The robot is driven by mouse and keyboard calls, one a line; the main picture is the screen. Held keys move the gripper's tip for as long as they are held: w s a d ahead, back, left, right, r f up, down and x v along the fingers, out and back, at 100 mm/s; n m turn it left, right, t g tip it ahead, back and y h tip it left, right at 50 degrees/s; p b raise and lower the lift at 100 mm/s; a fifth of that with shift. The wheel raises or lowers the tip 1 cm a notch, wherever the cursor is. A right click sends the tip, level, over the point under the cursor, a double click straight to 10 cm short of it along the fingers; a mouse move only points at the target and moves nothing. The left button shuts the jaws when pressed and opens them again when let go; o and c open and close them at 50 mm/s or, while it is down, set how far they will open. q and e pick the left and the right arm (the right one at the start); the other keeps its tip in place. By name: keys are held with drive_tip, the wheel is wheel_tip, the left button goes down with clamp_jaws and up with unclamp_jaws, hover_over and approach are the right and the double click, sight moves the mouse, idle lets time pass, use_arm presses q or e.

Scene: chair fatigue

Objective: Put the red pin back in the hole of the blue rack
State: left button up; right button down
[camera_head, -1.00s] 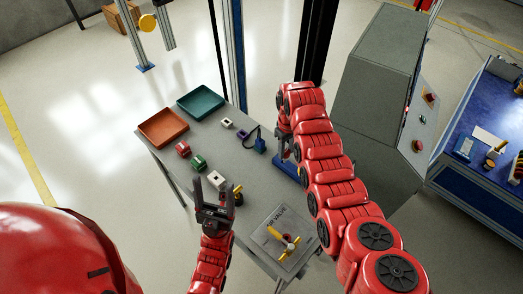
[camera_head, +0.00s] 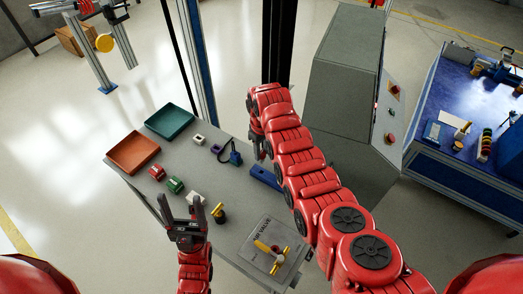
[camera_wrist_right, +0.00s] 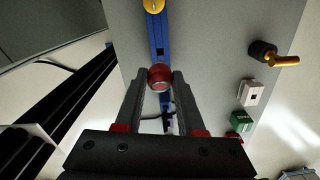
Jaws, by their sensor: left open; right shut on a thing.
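My right gripper (camera_wrist_right: 159,84) is shut on the red pin (camera_wrist_right: 160,76), whose round red head shows between the fingertips in the right wrist view. The pin's lower part is hidden. The blue rack (camera_wrist_right: 166,34) runs behind the pin, with a dark square hole beyond the head and a yellow knob at the picture's top. I cannot tell whether the pin touches the rack. In the head view the blue rack (camera_head: 265,177) lies at the table's right side, partly covered by my right arm. My left gripper (camera_head: 181,209) is open and empty near the table's front edge.
An orange tray (camera_head: 116,163) and a teal tray (camera_head: 168,122) stand at the back left. Red, green and white blocks, a black-and-yellow part (camera_head: 218,213) and a valve plate (camera_head: 258,252) are on the table. A grey cabinet (camera_head: 345,90) stands behind my right arm.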

sight(262, 159)
drive_tip(key=shift+f+b, duration=1.4)
drive_tip(key=shift+f, duration=0.9)
drive_tip(key=shift+b, duration=0.45)
drive_tip(key=shift+f+b, duration=1.4)
drive_tip(key=shift+f, duration=0.35)
drive_tip(key=shift+c, duration=2.2)
unclamp_jaws()
drive_tip(key=shift+r, duration=0.15)
